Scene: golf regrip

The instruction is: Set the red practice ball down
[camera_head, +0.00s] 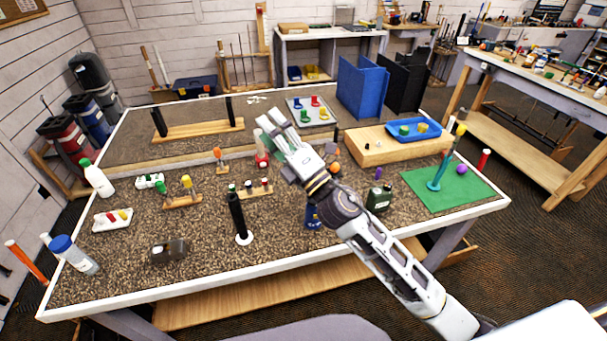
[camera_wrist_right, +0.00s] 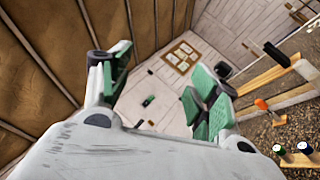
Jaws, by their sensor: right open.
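My right gripper (camera_head: 272,124) reaches over the middle of the table in the head view. In the right wrist view its green-padded fingers (camera_wrist_right: 160,92) are spread apart, with nothing between them. A purple ball (camera_head: 462,169) lies on the green mat (camera_head: 475,192) at the right. My left gripper is not in view.
A teal post (camera_head: 438,172) stands on the mat. A blue tray (camera_head: 418,133) rests on a wooden block (camera_head: 372,150). A wooden peg rack (camera_head: 255,192) and small holders crowd the middle. The front right surface has free room.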

